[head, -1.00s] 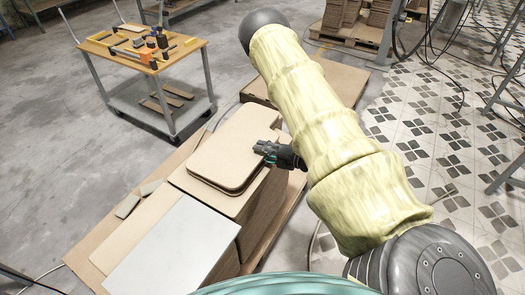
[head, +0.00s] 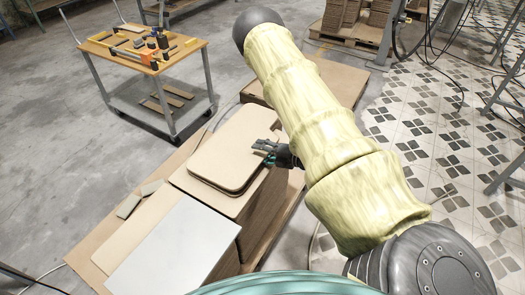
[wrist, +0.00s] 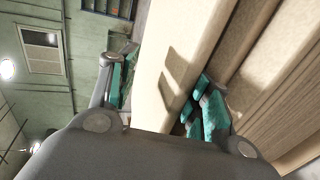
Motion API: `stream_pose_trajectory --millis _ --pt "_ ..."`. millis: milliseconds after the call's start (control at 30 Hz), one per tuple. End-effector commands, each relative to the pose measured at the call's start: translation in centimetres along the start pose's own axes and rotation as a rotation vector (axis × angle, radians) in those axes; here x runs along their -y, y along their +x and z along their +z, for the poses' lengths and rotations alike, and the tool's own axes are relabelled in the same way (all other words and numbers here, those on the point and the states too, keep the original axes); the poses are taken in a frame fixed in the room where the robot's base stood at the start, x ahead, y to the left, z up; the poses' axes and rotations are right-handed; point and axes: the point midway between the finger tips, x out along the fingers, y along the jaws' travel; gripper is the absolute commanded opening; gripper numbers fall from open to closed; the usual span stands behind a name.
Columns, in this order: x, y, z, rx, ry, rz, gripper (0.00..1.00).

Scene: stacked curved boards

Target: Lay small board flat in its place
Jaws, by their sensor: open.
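A tan small board (head: 228,150) with rounded corners lies flat, as far as I can tell, on top of a stack of boards (head: 190,183). Its edge shows doubled, so another similar board may lie right under it. My gripper (head: 264,152) is at the board's right edge, open. In the wrist view the gripper (wrist: 160,95) has one teal-tipped finger on each side of a pale board edge (wrist: 172,50). Finger shadows fall on that edge. Whether the fingertips touch it I cannot tell.
A white sheet (head: 172,247) lies on the near part of the stacks. Two small grey-green blocks (head: 128,207) (head: 152,187) lie at the left. A tool trolley (head: 150,62) stands back left. Another low board stack (head: 340,82) is behind my arm.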

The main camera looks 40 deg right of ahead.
Motion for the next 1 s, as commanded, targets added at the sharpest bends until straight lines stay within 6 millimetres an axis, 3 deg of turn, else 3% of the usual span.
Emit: stream_pose_trajectory --millis 1000 --pt "-0.47 0.46 0.01 0.001 0.0 -0.135 0.49"
